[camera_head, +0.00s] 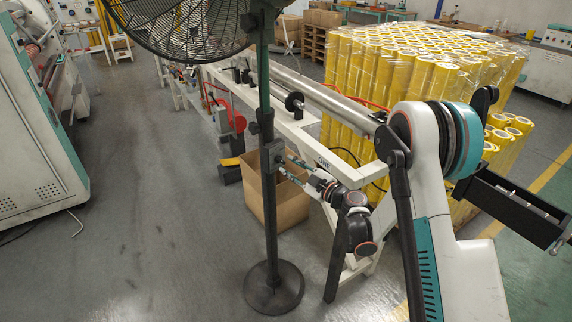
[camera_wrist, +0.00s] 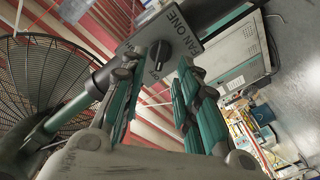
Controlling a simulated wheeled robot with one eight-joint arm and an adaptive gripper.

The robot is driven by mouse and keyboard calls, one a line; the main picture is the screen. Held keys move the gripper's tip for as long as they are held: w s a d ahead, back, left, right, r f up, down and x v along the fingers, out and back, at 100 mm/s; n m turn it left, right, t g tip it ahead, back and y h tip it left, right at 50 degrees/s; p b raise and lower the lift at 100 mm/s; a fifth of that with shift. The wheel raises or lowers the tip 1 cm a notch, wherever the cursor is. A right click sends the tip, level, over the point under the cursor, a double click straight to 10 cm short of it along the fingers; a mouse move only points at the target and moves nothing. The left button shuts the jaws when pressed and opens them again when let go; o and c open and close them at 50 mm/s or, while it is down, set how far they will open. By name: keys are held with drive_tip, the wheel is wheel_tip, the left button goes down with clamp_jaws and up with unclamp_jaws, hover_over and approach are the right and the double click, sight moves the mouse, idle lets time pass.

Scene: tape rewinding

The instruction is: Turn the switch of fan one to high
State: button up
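Fan one is a black pedestal fan, with its caged head (camera_head: 180,25) at the top of a dark pole (camera_head: 265,100). A dark switch box (camera_head: 269,157) is fixed partway up the pole. In the wrist view the box (camera_wrist: 190,30) is lettered FAN ONE and bears a round black knob (camera_wrist: 159,56) with a pale pointer mark; its exact setting is too small to tell. My gripper (camera_head: 288,166) is beside the box. In the wrist view my gripper (camera_wrist: 160,68) is open, its teal fingers on either side of the knob with visible gaps.
The round fan base (camera_head: 273,290) stands on the grey floor. A white machine frame (camera_head: 290,125) with a metal roller and a cardboard box (camera_head: 290,203) are behind the pole. Wrapped yellow tape rolls (camera_head: 400,70) stand beyond. Open floor (camera_head: 160,220) lies left.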

sight(282, 161)
drive_tip(key=shift+x, duration=1.65)
clamp_jaws()
